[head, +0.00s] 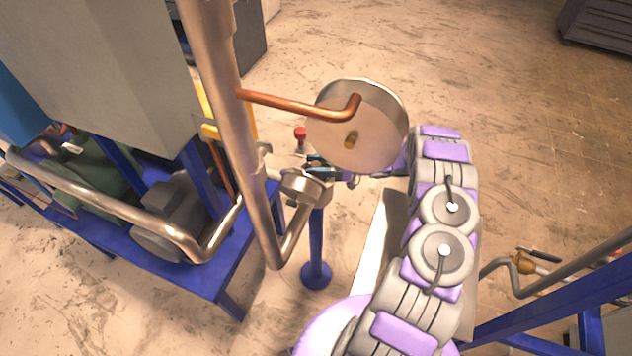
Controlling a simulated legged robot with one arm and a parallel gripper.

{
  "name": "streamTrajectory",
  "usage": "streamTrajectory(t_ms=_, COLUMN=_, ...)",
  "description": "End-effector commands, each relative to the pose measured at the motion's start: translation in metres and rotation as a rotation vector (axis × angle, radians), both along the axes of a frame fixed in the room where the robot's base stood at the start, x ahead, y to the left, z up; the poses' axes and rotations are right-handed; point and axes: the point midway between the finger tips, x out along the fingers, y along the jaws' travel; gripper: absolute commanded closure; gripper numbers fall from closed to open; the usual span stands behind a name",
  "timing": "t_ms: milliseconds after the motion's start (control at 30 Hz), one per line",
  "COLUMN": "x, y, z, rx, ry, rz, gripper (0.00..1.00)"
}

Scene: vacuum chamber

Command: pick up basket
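I cannot make out a basket in the head view. My purple and grey arm reaches up from the bottom, right of the middle, and bends left at its far end.
A big metal pipe (228,110) and a copper pipe (290,104) stand left of my arm. A blue frame (215,278) carries machinery at left. A blue post (316,240) stands below the flange. A dark box (600,22) is at top right. Floor at upper right is clear.

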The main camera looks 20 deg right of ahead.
Motion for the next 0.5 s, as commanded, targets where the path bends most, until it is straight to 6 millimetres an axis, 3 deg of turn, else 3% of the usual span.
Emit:
streamTrajectory(t_ms=67, x=0.0000, y=0.0000, z=0.0001, rx=0.000, ry=0.000, rz=0.000, gripper=0.63)
streamTrajectory(t_ms=433, x=-0.0001, y=0.0004, z=0.0001, rx=-0.001, ry=0.000, rz=0.000, gripper=0.99)
streamTrajectory(t_ms=500, x=-0.0001, y=0.0005, z=0.0000, rx=-0.001, ry=0.000, rz=0.001, gripper=1.00)
